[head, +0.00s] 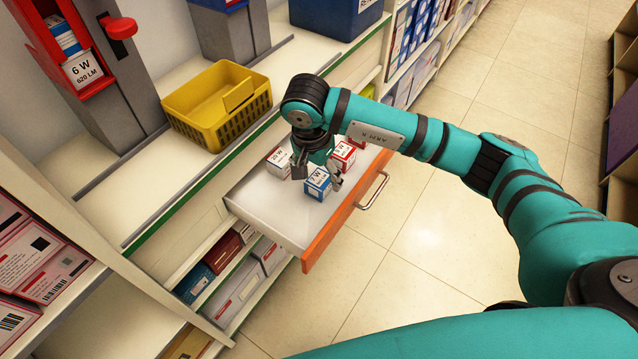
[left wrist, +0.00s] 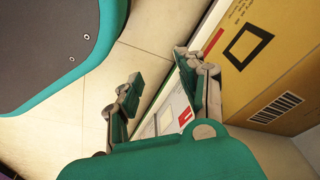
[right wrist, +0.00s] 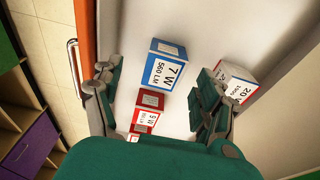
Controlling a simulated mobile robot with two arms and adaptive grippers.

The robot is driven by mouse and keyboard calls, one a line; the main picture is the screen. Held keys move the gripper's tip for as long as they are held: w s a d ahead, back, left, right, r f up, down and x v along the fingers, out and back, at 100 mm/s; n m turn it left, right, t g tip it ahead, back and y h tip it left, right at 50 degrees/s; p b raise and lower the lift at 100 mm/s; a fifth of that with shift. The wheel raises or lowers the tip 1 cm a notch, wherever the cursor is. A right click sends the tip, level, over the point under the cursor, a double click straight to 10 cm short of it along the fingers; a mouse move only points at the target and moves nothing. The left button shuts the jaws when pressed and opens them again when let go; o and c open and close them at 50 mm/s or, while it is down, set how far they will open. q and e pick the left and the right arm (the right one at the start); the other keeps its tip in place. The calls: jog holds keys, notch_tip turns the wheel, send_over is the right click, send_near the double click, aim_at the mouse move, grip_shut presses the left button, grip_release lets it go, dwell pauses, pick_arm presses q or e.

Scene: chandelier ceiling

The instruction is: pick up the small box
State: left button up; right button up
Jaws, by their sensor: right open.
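Several small boxes lie in the open white drawer (head: 265,205). A blue-and-white box marked 7 W (head: 317,184) is nearest the orange front; it also shows in the right wrist view (right wrist: 165,66). A red-and-white 20 W box (head: 279,161) is to its left, and a red-and-white 9 W box (head: 343,155) is behind it. Another red box is partly hidden by my right arm. My right gripper (head: 318,175) is open above the drawer at the blue box, its fingers apart; I cannot tell whether they touch it. My left gripper (left wrist: 156,80) is open and empty, away from the drawer's boxes.
The drawer's orange front (head: 345,212) has a metal handle (head: 374,191). A yellow basket (head: 217,105) and a blue bin (head: 334,17) stand on the counter. A red dispenser (head: 72,45) is at the upper left. Open tiled floor (head: 440,215) lies to the right.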

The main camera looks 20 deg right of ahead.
aim_at(318, 178)
jog(key=f, duration=0.2)
jog(key=w+f, duration=0.1)
jog(key=f, duration=0.2)
jog(key=shift+w+d+f, duration=0.15)
jog(key=shift+d+f, duration=0.15)
jog(key=shift+f, duration=0.05)
jog(key=c, duration=1.2)
